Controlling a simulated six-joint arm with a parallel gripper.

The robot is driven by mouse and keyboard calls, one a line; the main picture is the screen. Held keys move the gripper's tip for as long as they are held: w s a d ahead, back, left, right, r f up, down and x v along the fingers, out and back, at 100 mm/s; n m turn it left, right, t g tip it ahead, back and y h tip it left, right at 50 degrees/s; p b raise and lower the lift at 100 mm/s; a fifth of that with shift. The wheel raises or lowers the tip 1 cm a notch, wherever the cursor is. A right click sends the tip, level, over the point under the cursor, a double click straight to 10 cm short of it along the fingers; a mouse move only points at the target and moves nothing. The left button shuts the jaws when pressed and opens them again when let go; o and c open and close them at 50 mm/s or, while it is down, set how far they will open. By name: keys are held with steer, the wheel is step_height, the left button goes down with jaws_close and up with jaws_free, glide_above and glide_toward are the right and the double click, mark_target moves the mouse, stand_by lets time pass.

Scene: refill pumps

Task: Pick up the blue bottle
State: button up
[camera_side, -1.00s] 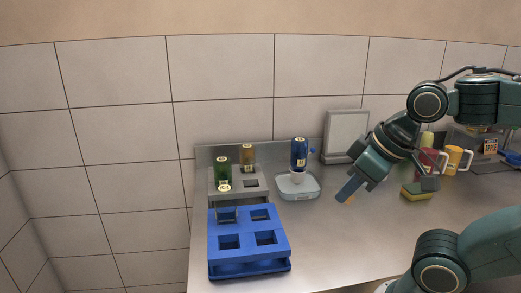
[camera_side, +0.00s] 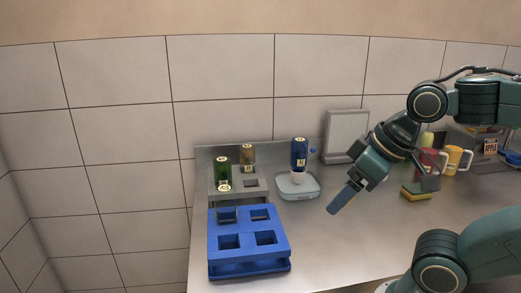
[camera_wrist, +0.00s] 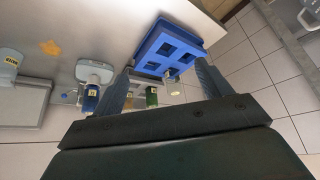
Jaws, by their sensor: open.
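The blue bottle (camera_side: 299,152) stands upright on a pale grey-blue dispenser base (camera_side: 297,188) near the wall in the side view. In the wrist view the blue bottle (camera_wrist: 91,97) shows left of my left finger, beside the pale base (camera_wrist: 96,71). My gripper (camera_side: 342,198) is to the right of the bottle and nearer the camera in the side view, clear of it. Its two fingers (camera_wrist: 163,72) are spread and nothing is between them in contact. The bottle's lower end is partly hidden by the white collar.
A grey holder behind carries green (camera_side: 223,168) and brown (camera_side: 247,155) bottles. Mugs (camera_side: 456,158) and a sponge (camera_side: 416,191) are at the right.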

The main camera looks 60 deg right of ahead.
steer(key=shift+w+r, duration=0.1)
steer(key=w+d+r+m+g, duration=0.1)
steer(key=w+d+r+m, duration=0.3)
steer(key=w+r, duration=0.3)
steer(key=m+g, duration=0.5)
steer(key=m, duration=0.7)
glide_above(300, 139)
step_height(300, 139, down, 4)
steer(key=shift+s+a+r, duration=0.15)
steer(key=shift+f, duration=4.35)
